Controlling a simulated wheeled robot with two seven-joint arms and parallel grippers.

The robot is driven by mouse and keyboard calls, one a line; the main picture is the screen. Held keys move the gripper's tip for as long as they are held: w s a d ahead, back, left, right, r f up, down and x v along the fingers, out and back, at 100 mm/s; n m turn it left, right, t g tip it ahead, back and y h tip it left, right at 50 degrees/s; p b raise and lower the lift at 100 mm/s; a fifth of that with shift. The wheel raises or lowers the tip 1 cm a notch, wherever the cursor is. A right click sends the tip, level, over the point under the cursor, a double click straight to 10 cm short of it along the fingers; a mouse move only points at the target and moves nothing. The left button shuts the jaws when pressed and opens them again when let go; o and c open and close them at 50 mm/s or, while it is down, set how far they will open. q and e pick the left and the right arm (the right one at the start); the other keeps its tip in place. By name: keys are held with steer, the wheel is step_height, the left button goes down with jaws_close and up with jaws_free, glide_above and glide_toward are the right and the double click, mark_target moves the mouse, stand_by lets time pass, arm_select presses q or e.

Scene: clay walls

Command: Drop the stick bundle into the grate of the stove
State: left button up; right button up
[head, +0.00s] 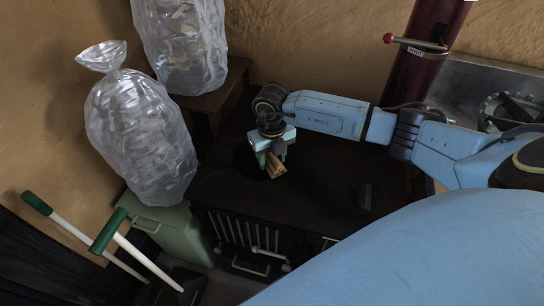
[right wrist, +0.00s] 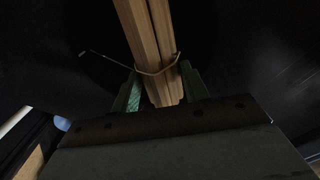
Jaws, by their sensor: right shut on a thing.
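My right gripper (head: 273,156) is shut on the stick bundle (head: 275,167), which hangs tilted below it, over the left part of the black stove (head: 315,195). In the right wrist view the bundle (right wrist: 148,40) is pale wood tied with a thin band, between my green fingers (right wrist: 158,90). A darker round patch lies behind the bundle there. It is too dark to tell whether this is the open grate, and the bundle's height above the stove is unclear. My left gripper is out of view.
Clear plastic sacks (head: 140,140) stand left of the stove, one on a green box (head: 165,220). A dark red flue pipe (head: 415,65) with a red-knobbed lever (head: 415,42) rises behind. A small dark block (head: 364,197) lies on the stove's right. Green-handled tools (head: 140,252) stand front left.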

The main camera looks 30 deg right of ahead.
steer(key=o, duration=1.1)
steer(key=shift+r, duration=0.3)
arm_select(q)
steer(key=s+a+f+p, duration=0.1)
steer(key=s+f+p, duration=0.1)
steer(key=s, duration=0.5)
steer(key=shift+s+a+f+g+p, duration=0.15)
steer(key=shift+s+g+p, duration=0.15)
steer(key=shift+p, duration=0.1)
arm_select(e)
step_height(320, 180, up, 13)
steer(key=shift+f, duration=0.1)
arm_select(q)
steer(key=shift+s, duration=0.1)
